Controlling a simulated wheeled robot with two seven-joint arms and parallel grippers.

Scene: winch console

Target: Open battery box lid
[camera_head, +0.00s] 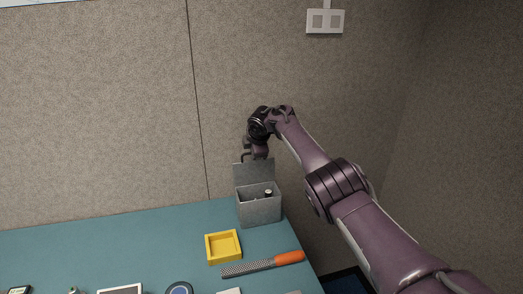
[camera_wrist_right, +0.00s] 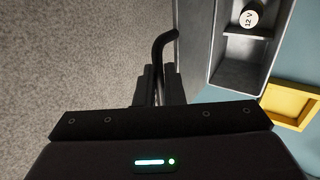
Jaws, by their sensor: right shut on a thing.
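The grey battery box (camera_head: 260,210) stands at the table's back right corner. Its lid (camera_head: 253,173) stands up at the back, roughly upright, and the box is open. A battery (camera_head: 268,192) with a white top marked "12 V" shows inside; the right wrist view shows it too (camera_wrist_right: 249,18). My right gripper (camera_head: 257,153) is at the top of the lid. In the right wrist view its fingers (camera_wrist_right: 158,88) are shut on a black bent handle (camera_wrist_right: 165,43) beside the lid. The handle's join to the lid is hard to make out. My left gripper is out of view.
A yellow tray (camera_head: 209,251) sits in front of the box, and a rasp with an orange handle (camera_head: 289,258) lies near the right table edge. A wall rises behind the table (camera_head: 120,245). Its left middle is clear; several items lie along the bottom.

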